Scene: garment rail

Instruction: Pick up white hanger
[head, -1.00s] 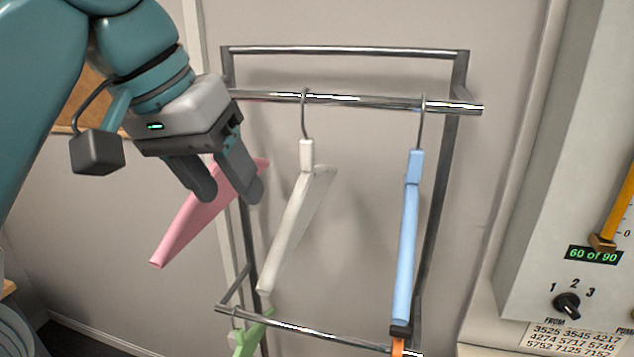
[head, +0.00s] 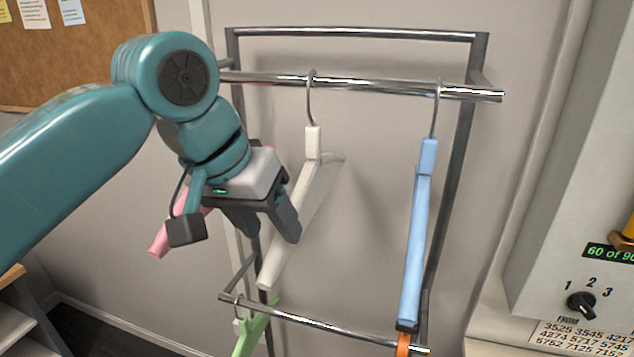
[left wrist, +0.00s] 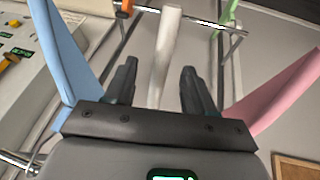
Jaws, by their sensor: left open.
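The white hanger (head: 313,142) hangs by its metal hook from the upper rail, in the middle of the head view. Its body slants down to the left. My left gripper (head: 272,238) is open, just left of the hanger's lower arm in the head view. In the left wrist view the white hanger (left wrist: 168,45) shows between the two fingers of my left gripper (left wrist: 160,75), with space on both sides. How deep it lies between the fingers I cannot tell. My right gripper is in neither view.
A blue hanger (head: 417,230) hangs to the right on the upper rail (head: 380,87). A pink hanger (head: 160,241) is partly hidden behind my left arm. A green hanger (head: 250,338) and an orange one (head: 403,343) hang from the lower rail (head: 330,326). A control panel stands at the right.

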